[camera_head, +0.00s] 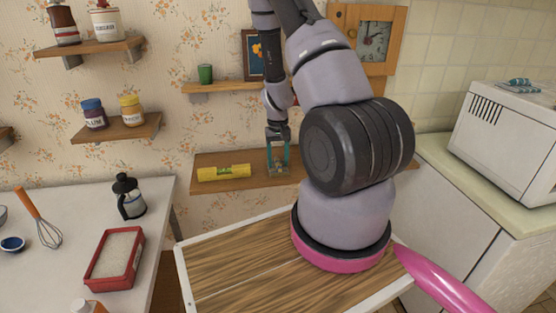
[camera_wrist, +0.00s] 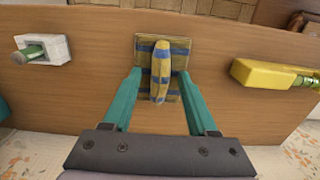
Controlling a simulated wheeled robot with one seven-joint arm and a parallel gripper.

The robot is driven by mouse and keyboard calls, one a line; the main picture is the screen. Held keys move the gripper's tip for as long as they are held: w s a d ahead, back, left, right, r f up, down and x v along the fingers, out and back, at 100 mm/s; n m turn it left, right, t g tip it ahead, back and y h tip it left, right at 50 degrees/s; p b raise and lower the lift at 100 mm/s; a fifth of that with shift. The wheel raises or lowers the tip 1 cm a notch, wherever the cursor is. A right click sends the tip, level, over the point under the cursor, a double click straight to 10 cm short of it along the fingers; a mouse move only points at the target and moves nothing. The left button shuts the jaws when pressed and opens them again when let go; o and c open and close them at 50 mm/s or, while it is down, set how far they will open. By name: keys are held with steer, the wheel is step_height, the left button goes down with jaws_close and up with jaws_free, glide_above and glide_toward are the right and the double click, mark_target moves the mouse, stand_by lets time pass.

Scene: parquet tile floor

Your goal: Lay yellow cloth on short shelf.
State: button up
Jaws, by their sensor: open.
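A yellow cloth with blue stripes (camera_wrist: 160,47) lies on the long lower wooden shelf (camera_head: 245,182). It has a square flat part and a raised fold. My gripper (camera_wrist: 160,76) is open, with its teal fingers on either side of the fold. In the head view my gripper (camera_head: 278,158) is low over the lower shelf, and the cloth shows small between its fingers. The cloth's fold stands between the fingers; I cannot tell whether they touch it. Which shelf is the short one is not certain; a shorter shelf (camera_head: 213,88) hangs above, partly hidden by my arm.
A yellow tool (camera_head: 223,172) lies left of my gripper, and also shows in the wrist view (camera_wrist: 262,76). A white-and-green item (camera_wrist: 42,50) lies on the other side. A green cup (camera_head: 205,74) stands on the upper shelf. Jars stand on the left shelves (camera_head: 118,134).

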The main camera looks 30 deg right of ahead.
step_height(320, 180, up, 12)
step_height(320, 180, up, 10)
steer(key=t+y, duration=0.1)
steer(key=t, duration=0.1)
glide_above(278, 160)
steer(key=s+a, duration=0.1)
steer(key=a, duration=0.3)
steer(key=s+a+r+t+y, duration=0.15)
steer(key=s+a+r, duration=0.25)
steer(key=r, duration=0.7)
steer(key=s+a+r+m+t, duration=0.1)
steer(key=s+a+r+t, duration=0.3)
steer(key=s+r, duration=0.7)
steer(key=s+a, duration=0.1)
steer(key=s, duration=0.2)
steer(key=shift+s+a, duration=0.2)
steer(key=shift+s, duration=0.15)
